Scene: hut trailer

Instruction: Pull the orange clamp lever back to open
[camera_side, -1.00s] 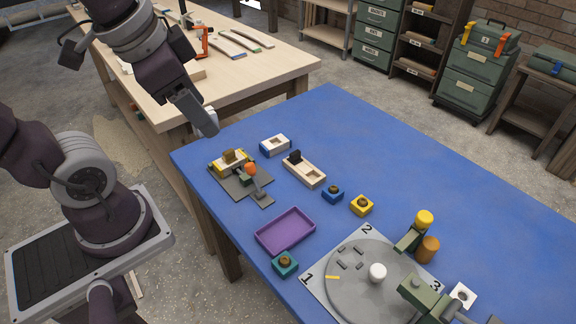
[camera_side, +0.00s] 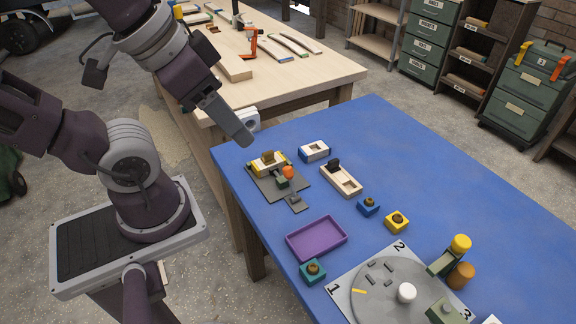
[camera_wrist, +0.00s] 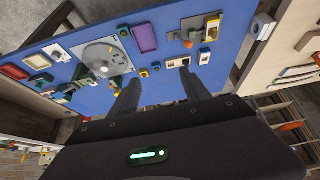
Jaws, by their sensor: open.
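The clamp's orange lever knob (camera_side: 288,172) rises from a dark grey base plate (camera_side: 263,186) near the blue table's left edge. A yellow and white block (camera_side: 268,163) sits on the same plate beside the knob. In the wrist view the orange knob (camera_wrist: 188,44) shows small, beyond the fingertips. My gripper (camera_side: 246,140) is above the table's left edge, up and left of the clamp in the side view and apart from it. In the wrist view my gripper (camera_wrist: 160,90) has its two fingers spread with nothing between them.
Near the clamp are a blue and white block (camera_side: 314,151), a cream slotted block (camera_side: 341,181) and a purple tray (camera_side: 317,239). A grey turntable (camera_side: 380,290) stands at the front right. The blue table (camera_side: 440,180) is clear toward the back right. A wooden bench stands behind.

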